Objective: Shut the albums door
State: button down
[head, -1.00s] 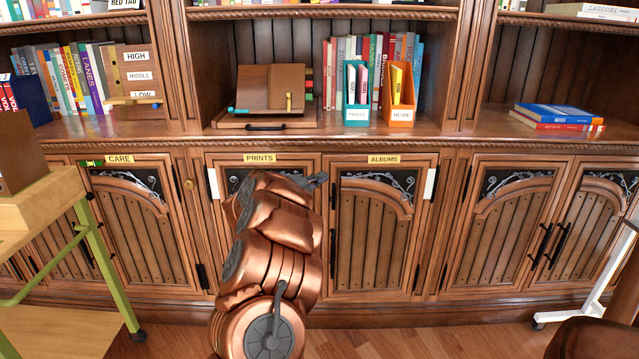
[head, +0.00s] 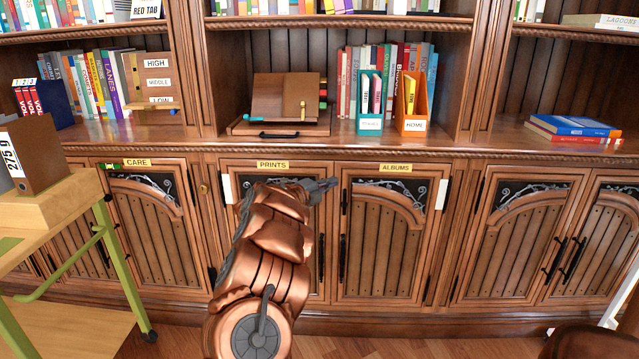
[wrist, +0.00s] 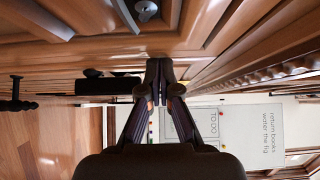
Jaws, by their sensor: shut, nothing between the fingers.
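The albums door (head: 384,243) is the right door of the middle pair, under the ALBUMS label (head: 395,168). It looks flush or nearly flush with the cabinet front; a small gap cannot be told. Its upright black handle (head: 342,257) is at its left edge. The prints door (head: 300,225) is on the left, partly hidden by my arm. My gripper (head: 332,184) is at the upper seam between these doors. In the wrist view my gripper (wrist: 159,70) has its fingertips together, empty, close to a wooden panel (wrist: 110,52). Contact cannot be told.
The shelf above holds a book stand (head: 286,98), teal and orange file holders and books. A dark rounded object (head: 592,333) is at the lower right. Floor in front is partly clear.

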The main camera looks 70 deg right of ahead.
jog(key=shift+w+d+r, duration=0.1)
jog(key=shift+d+r, duration=0.1)
jog(key=shift+r, duration=0.8)
jog(key=shift+a+f, duration=0.1)
jog(key=f+v, duration=0.1)
jog(key=v, duration=0.7)
jog(key=shift+a, duration=0.2)
